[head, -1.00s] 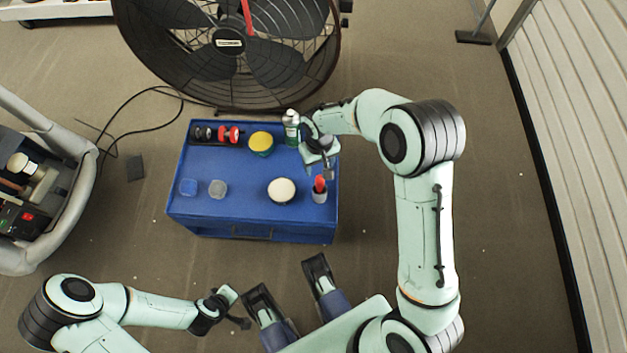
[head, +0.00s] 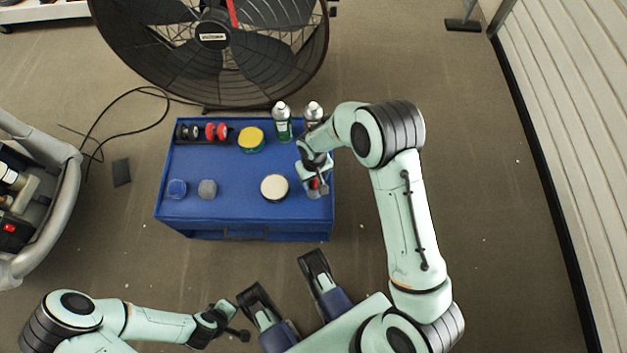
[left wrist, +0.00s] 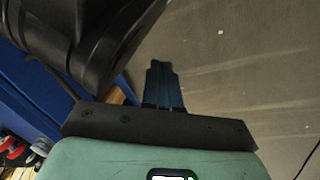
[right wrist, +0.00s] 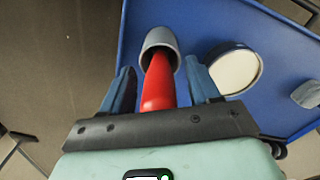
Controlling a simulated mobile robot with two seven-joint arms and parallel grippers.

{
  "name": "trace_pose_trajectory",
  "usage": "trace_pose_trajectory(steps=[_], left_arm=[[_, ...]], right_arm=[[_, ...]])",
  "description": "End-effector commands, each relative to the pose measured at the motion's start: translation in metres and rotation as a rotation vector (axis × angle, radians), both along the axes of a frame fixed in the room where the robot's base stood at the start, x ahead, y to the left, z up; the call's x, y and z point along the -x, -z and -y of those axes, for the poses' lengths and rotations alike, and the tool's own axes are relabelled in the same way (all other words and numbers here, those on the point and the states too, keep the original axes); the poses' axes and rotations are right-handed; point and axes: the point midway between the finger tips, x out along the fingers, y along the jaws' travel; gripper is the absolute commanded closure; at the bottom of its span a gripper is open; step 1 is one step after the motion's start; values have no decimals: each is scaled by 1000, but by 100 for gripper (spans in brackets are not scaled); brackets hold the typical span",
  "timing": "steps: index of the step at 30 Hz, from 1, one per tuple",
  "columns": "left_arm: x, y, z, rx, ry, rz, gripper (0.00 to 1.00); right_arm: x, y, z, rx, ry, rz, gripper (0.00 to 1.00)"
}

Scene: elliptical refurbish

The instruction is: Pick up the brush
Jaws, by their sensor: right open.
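The brush is a red handle (right wrist: 158,85) standing in a grey cup (right wrist: 160,42) in the right wrist view. In the head view only a small red part of it (head: 314,184) shows under my right gripper (head: 313,189), and the cup is mostly hidden. My right gripper is open, with one finger on each side of the red handle and visible gaps between. The brush's lower end is hidden in the cup. My left gripper (head: 238,331) is low in the head view, away from the blue cart. Its fingers (left wrist: 163,86) are together and empty in the left wrist view.
The blue cart top (head: 235,205) holds a round cream-topped tin (head: 274,187), a yellow-lidded tin (head: 251,139), two spray cans (head: 282,124), red and black rolls (head: 216,131) and two small containers (head: 207,189). A large fan (head: 215,45) stands behind.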

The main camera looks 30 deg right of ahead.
Motion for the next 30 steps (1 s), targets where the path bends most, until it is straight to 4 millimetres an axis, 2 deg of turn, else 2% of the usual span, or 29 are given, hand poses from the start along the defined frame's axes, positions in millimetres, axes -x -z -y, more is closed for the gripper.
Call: trace_pose_trajectory(steps=[6,8,9,12,23,26,30], left_arm=[[1,0,0,0,-1,-5,100],[1,0,0,1,0,-3,100],[1,0,0,1,0,-3,100],[1,0,0,1,0,-3,100],[-1,-2,0,1,-1,4,100],[-5,-6,1,-1,1,17,100],[-16,-17,3,-1,3,54,100]], right_arm=[[-1,1,0,0,0,3,39],[-1,0,0,0,0,2,58],[-1,0,0,0,0,2,71],[-1,0,0,0,0,2,100],[-1,-3,0,0,0,2,100],[-1,-11,0,0,0,2,100],[-1,-32,0,-1,1,5,100]])
